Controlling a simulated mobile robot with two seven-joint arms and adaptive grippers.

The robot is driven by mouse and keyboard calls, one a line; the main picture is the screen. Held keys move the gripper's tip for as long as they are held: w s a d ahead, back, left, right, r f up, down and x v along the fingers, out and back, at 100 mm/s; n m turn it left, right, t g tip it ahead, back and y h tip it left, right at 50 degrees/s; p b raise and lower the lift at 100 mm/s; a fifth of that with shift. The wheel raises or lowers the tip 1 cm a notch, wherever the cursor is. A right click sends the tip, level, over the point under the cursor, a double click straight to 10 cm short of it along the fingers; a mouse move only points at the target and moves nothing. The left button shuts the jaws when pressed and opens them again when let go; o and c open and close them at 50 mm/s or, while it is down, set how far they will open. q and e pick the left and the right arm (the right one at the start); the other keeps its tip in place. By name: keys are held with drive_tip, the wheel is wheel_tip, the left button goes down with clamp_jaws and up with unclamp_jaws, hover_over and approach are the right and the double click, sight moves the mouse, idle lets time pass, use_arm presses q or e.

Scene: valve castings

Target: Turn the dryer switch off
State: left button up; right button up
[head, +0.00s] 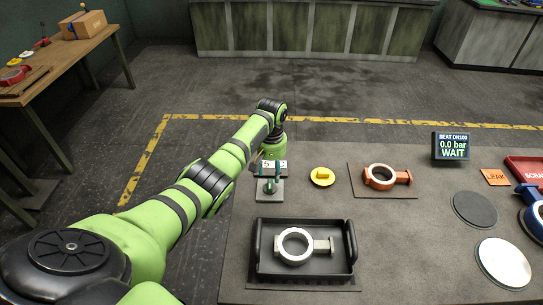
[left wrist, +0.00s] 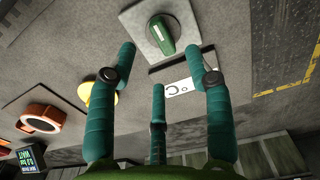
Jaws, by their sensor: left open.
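The dryer switch is a green knob (left wrist: 163,35) with a white mark, on a square grey plate (left wrist: 187,22) at the top of the left wrist view. A dark block with a white label (left wrist: 179,88) is beside it. In the head view the plate (head: 270,194) lies at the left end of the table, with the knob (head: 269,184) small and partly covered. My left gripper (head: 270,172) is over the switch, pointing down. In the left wrist view its teal fingers (left wrist: 161,62) are spread, empty, one on each side below the knob. My right gripper is not visible.
A black tray (head: 260,268) with a pale casting (head: 294,246) is in front of the switch. A yellow button (head: 322,176) and an orange casting (head: 381,177) are to its right. A display (head: 451,146) reads WAIT. A blue casting (head: 536,219) is at the right edge.

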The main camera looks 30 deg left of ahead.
sight(271, 183)
use_arm(q)
wheel_tip(271, 183, up, 6)
drive_tip(key=shift+r, duration=0.1)
idle(0.6)
